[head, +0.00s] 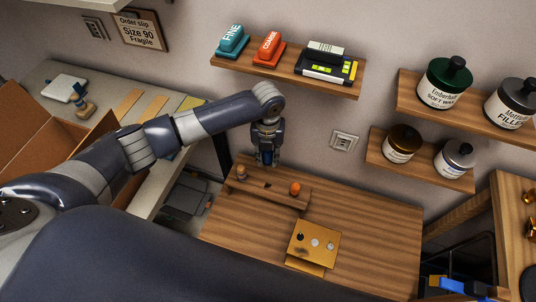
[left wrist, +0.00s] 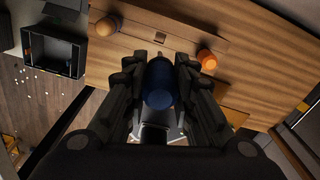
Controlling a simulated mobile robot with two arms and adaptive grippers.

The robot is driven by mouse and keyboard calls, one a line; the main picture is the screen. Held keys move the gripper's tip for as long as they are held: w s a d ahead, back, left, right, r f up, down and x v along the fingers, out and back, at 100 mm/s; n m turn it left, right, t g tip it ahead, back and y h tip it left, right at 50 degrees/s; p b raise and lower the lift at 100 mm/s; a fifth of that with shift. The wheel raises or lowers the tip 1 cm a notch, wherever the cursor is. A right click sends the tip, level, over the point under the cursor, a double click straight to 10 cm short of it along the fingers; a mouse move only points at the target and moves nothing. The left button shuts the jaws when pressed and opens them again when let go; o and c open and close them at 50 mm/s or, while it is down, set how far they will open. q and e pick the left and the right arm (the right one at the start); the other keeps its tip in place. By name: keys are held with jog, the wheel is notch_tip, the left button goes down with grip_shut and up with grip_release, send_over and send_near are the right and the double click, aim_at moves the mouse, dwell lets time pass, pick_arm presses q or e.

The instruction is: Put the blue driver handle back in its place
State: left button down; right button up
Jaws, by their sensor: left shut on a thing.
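My left gripper (head: 267,160) is shut on the blue driver handle (left wrist: 159,85), which shows between the two fingers in the left wrist view. In the head view the gripper hangs above a wooden rack (head: 262,196) on the bench. A tan handle (head: 241,171) stands in the rack at the left and an orange handle (head: 295,188) at the right. Between them is a dark empty slot, clear in the left wrist view (left wrist: 160,37). The blue handle is apart from the rack, as far as I can tell. My right gripper is not in view.
A yellowish panel with round spots (head: 314,243) stands in front of the rack. A shelf (head: 340,86) with stamps is on the wall behind, and shelves with jars (head: 445,84) are at the right. The bench (head: 380,235) is bare right of the rack.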

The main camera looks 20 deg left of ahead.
pick_arm(q)
jog(key=shift+f, duration=0.55)
jog(key=shift+f+b, duration=1.85)
jog(key=shift+f, duration=1.15)
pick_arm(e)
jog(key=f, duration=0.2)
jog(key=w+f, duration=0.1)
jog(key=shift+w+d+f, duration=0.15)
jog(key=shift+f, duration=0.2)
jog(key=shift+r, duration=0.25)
pick_arm(q)
jog(key=shift+f, duration=0.15)
jog(key=shift+f, duration=0.1)
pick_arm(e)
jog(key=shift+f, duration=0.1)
